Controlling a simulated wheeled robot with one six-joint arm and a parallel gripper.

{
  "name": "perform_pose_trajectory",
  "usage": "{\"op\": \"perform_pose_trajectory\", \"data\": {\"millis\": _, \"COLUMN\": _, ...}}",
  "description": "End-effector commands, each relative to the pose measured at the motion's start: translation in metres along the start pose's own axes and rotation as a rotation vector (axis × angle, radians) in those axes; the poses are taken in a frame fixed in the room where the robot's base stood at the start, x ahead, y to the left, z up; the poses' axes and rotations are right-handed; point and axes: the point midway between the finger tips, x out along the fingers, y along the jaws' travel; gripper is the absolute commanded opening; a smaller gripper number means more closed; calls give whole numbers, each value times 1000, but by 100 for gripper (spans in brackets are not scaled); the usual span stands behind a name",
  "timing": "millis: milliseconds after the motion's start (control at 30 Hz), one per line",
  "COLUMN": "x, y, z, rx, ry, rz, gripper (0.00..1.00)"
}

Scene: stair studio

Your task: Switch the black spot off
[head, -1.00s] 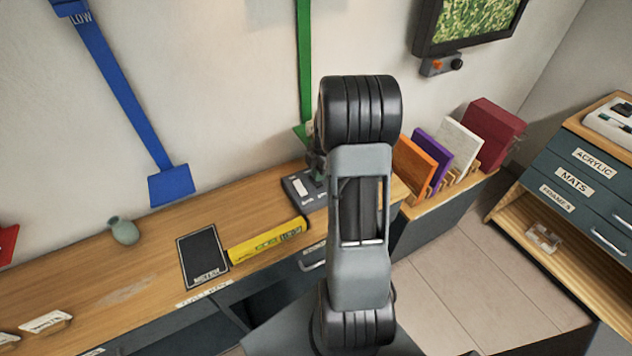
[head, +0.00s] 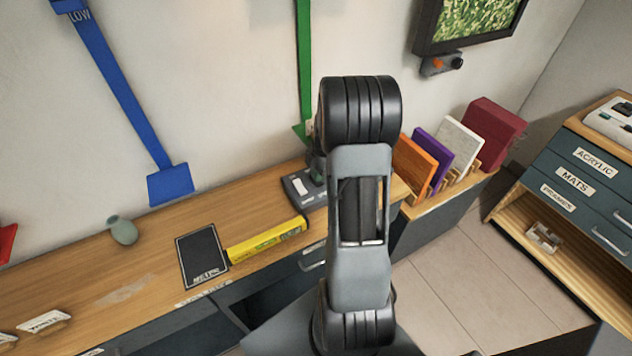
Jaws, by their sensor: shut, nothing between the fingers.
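A dark grey box (head: 292,198) with a pale rocker switch sits on the wooden counter, just left of my arm. I cannot tell from this view whether it belongs to the black spot. No lamp that I can clearly identify as the black spot shows. My gripper (head: 317,168) is mostly hidden behind my arm. Only a small dark part of it shows, over or just behind the right end of the box. It looks shut and empty; I cannot tell whether it touches the box.
Blue (head: 125,100) and green (head: 304,60) strips run down the wall. Upright boards (head: 455,145) stand right. A small knob unit (head: 440,65) hangs under the screen.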

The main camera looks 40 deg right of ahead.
Motion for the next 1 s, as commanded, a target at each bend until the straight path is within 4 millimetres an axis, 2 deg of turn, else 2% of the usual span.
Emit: {"op": "perform_pose_trajectory", "data": {"millis": 1000, "x": 16, "y": 0, "z": 2, "rx": 0, "ry": 0, "rz": 0, "gripper": 0}}
